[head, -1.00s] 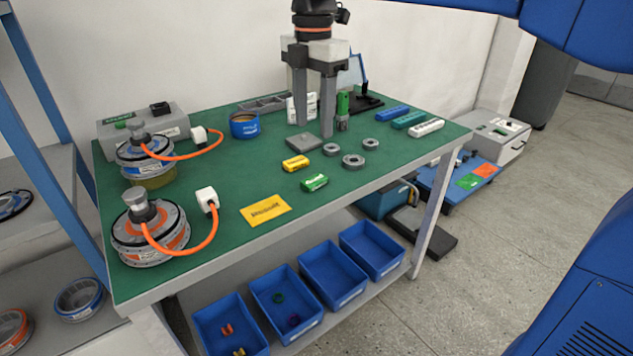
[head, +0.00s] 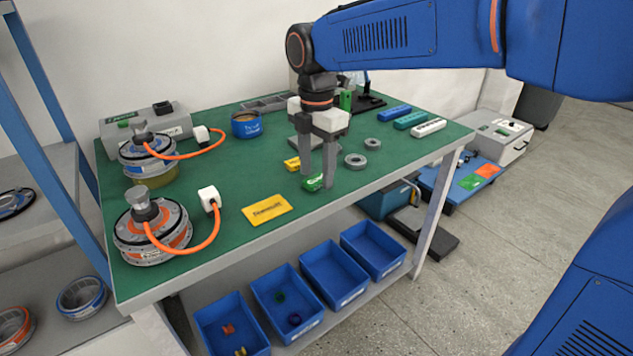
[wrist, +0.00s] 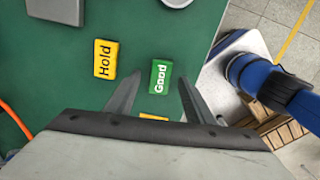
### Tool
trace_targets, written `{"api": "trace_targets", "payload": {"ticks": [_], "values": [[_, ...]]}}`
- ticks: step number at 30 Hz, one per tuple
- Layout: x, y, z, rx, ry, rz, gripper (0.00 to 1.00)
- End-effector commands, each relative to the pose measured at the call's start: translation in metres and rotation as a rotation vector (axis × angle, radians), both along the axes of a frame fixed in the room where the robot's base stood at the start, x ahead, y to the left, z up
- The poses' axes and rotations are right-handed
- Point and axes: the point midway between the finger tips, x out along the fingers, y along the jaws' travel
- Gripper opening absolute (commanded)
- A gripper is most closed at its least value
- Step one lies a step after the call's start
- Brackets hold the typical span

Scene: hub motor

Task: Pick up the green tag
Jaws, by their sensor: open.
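The green tag (head: 313,183) lies flat on the green bench mat, near the front edge, partly hidden by my fingers in the head view. In the wrist view the green tag (wrist: 160,77) reads "Good" and shows in the gap between the fingertips. My gripper (head: 318,177) is open and points down over the tag, with nothing held. In the wrist view my gripper's fingers (wrist: 160,90) stand left and right of the tag. I cannot tell how far the tips are above the mat.
A yellow "Hold" tag (wrist: 105,60) lies close left of the green one. A yellow card (head: 266,209) lies nearer the front. Grey rings (head: 356,161) lie to the right. Two motors with orange cables (head: 152,234) stand at left. Blue bins (head: 372,250) sit below the bench.

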Motion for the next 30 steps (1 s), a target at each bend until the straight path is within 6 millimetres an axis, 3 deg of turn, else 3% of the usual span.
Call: {"api": "trace_targets", "payload": {"ticks": [10, 16, 26, 30], "values": [[0.0, 0.0, -0.009, 0.0, 0.0, 0.0, 0.48], [0.0, 0.0, -0.008, 0.0, 0.0, 0.0, 0.05], [0.0, 0.0, -0.008, 0.001, -0.001, 0.0, 0.05], [0.0, 0.0, 0.001, 0.002, -0.002, 0.0, 0.05]]}}
